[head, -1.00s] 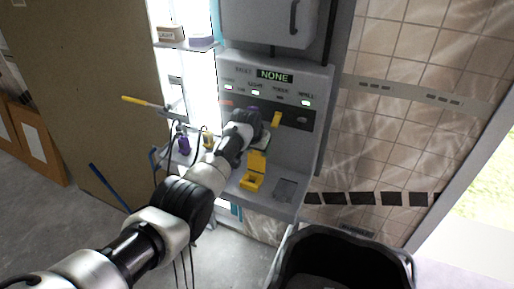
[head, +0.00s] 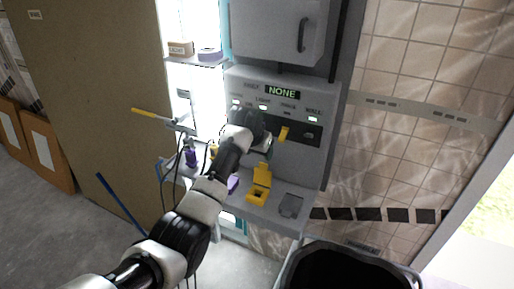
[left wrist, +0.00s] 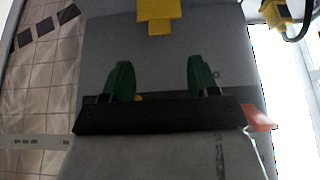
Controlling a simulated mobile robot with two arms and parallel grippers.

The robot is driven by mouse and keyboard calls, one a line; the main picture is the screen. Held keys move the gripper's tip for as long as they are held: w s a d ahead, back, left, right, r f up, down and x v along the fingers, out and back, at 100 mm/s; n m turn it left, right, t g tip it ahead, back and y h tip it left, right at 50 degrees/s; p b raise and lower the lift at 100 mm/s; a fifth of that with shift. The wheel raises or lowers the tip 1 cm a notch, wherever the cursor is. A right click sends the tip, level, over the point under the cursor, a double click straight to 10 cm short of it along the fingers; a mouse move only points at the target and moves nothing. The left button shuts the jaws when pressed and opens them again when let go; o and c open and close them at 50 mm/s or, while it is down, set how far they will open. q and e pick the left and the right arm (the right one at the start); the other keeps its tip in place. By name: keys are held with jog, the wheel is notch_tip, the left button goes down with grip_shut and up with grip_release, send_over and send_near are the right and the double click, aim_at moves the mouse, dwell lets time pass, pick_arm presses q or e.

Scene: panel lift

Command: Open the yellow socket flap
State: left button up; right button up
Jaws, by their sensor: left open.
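The yellow socket (head: 257,196) sits on the sloped grey ledge of the panel. Its yellow flap (head: 262,175) stands up at the back of the socket, raised off its opening. The socket and flap also show as a yellow shape (left wrist: 160,12) at the top of the left wrist view, beyond my fingertips. My left gripper (left wrist: 158,64) is open, with two green fingers apart and nothing seen between them. In the head view, the left gripper (head: 268,146) is just above the flap, near the panel face, partly hidden by its own wrist. My right gripper is not in view.
A yellow lever (head: 283,133) sticks out of the panel's dark strip, close right of my gripper. A grey square plate (head: 291,205) lies right of the socket. A dark bin (head: 350,270) stands below. A grey cabinet (head: 278,30) hangs above.

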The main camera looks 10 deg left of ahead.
pick_arm(q)
jog(key=shift+v, duration=1.2)
